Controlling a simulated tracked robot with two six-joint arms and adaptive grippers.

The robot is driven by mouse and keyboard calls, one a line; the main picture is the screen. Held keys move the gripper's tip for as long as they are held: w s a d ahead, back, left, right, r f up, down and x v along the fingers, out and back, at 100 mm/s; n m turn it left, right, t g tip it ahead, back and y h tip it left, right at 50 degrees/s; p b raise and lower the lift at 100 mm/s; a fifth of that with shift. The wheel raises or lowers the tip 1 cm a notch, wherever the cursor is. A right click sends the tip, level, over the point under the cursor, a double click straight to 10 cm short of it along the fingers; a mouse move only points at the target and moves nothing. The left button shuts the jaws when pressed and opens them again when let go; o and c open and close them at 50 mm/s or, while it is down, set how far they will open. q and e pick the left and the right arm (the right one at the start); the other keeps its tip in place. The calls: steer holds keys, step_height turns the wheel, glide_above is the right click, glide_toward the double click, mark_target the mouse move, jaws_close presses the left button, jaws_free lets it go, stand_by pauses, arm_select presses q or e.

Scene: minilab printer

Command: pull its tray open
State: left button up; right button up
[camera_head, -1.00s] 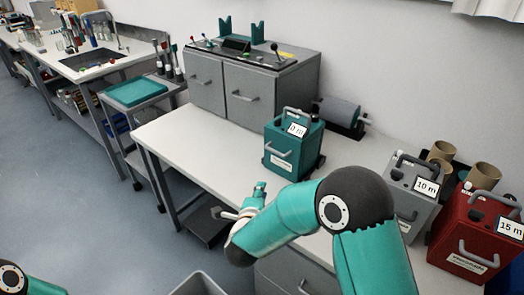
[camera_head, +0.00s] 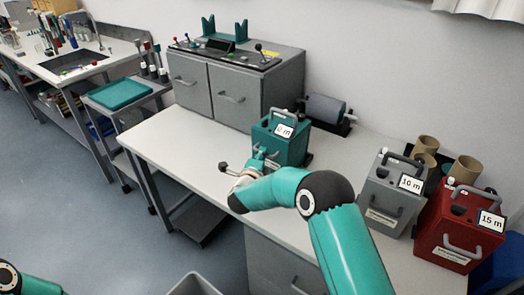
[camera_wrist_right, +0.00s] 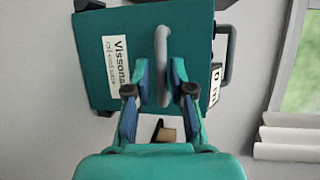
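The teal box (camera_head: 288,151) with a white label ending in "m" stands on the white worktop. In the right wrist view the teal box (camera_wrist_right: 190,22) fills the upper middle, with its grey front handle (camera_wrist_right: 162,45) and a white "Vissona…" label. My right gripper (camera_head: 257,162) is at the front of this box. In the wrist view, my right gripper (camera_wrist_right: 160,75) has its fingers apart, one on each side of the handle, with a small gap visible. Contact cannot be made out. The box front looks closed. My left gripper is out of view.
A grey box (camera_head: 385,205) marked 10 m and a red box (camera_head: 447,232) marked 15 m stand to the right. A grey cabinet (camera_head: 243,98) with controls stands behind left. The worktop (camera_head: 180,141) is clear left of the teal box. A grey bin (camera_head: 193,284) is below.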

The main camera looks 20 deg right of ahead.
steer(key=shift+x, duration=1)
jaws_close()
